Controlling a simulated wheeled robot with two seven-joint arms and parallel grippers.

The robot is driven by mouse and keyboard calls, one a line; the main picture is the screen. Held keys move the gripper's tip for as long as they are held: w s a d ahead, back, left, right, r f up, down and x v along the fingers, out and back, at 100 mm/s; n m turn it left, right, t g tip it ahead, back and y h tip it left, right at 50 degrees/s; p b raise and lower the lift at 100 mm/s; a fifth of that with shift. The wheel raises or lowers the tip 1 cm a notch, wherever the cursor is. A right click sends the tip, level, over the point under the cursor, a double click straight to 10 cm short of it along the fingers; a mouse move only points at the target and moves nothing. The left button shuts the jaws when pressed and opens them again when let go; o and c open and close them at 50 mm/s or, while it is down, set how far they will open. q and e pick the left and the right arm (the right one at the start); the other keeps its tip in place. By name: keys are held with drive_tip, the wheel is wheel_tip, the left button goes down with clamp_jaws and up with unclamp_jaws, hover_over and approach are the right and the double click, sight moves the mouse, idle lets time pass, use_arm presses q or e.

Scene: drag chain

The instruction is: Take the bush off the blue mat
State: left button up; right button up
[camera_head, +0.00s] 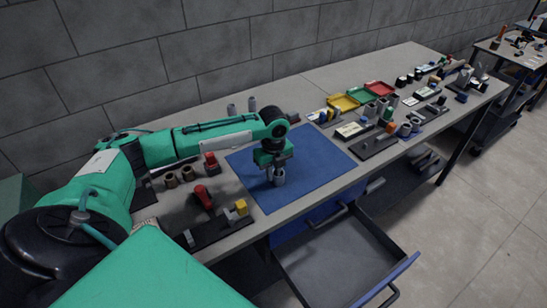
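The blue mat (315,165) lies on the grey table, next to the wall. A grey cylindrical bush (279,178) is upright at the mat's left-middle part. My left gripper (276,165) points down directly over the bush, at its top. The fingers are small and dark here, and I cannot tell whether they grip the bush or are apart from it. The gripper hides the bush's upper end. My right gripper is not in view.
Left of the mat are brown bushes (171,180), a red part (203,196) and a dark holder with a yellow block (241,207). Yellow, green and red trays (343,102) and several parts stand to the right. An open drawer (340,262) juts out below the front edge.

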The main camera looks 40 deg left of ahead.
use_arm(q)
drive_tip(key=shift+f, duration=0.9)
drive_tip(key=shift+w+f, duration=0.1)
drive_tip(key=shift+f, duration=0.2)
clamp_jaws()
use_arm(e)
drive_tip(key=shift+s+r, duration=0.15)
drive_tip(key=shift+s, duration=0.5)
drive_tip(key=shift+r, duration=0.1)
use_arm(q)
drive_tip(key=shift+r+p, duration=0.25)
drive_tip(key=shift+p, duration=0.15)
drive_tip(key=shift+r+p, duration=2.3)
drive_tip(key=shift+p, duration=0.1)
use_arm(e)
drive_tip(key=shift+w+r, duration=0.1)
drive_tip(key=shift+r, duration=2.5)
